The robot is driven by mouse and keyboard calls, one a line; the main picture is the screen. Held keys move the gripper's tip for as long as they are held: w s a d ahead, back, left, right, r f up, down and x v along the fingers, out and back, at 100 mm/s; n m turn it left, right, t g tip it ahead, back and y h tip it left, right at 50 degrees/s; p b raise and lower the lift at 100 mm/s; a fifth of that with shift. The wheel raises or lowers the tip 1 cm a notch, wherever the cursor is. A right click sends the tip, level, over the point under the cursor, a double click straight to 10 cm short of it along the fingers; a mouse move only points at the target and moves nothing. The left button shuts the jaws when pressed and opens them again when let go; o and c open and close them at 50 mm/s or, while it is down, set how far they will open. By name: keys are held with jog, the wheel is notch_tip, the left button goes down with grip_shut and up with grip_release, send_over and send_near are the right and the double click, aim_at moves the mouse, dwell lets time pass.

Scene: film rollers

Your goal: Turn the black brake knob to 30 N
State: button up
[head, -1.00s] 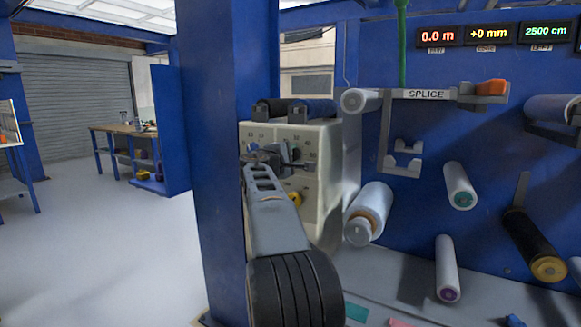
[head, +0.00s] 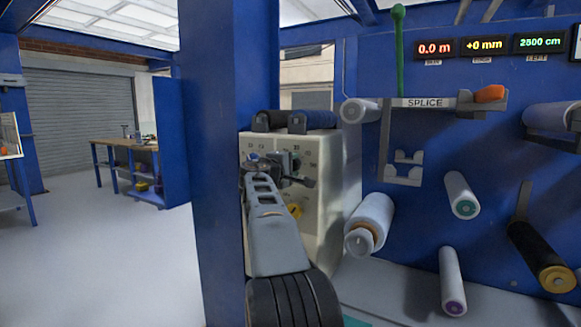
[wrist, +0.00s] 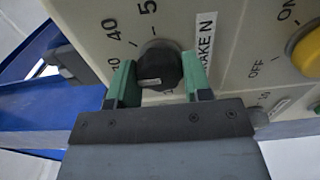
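The black brake knob (wrist: 158,68) is on the cream panel (wrist: 225,60) of a box in the wrist view. It has a pale pointer line on its lower left side. The scale shows 50 above it, 40 at upper left and a partly covered number at left. A label reading partly "AKE N" is to its right. My gripper (wrist: 160,78) has a green fingertip on each side of the knob, with no clear gap visible. The lower scale is hidden behind my gripper. In the head view my gripper (head: 268,165) is at the front of the cream box (head: 330,165).
A yellow knob (wrist: 306,50) with ON and OFF marks is right of the brake knob. A blue post (head: 215,150) stands left of the box. Several rollers (head: 370,220) and a splice bar (head: 425,103) are at right. Open floor (head: 110,260) is at left.

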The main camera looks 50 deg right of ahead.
jog(key=o, duration=0.4)
jog(key=shift+a, duration=0.1)
jog(key=v, duration=1.3)
jog(key=shift+a, duration=0.3)
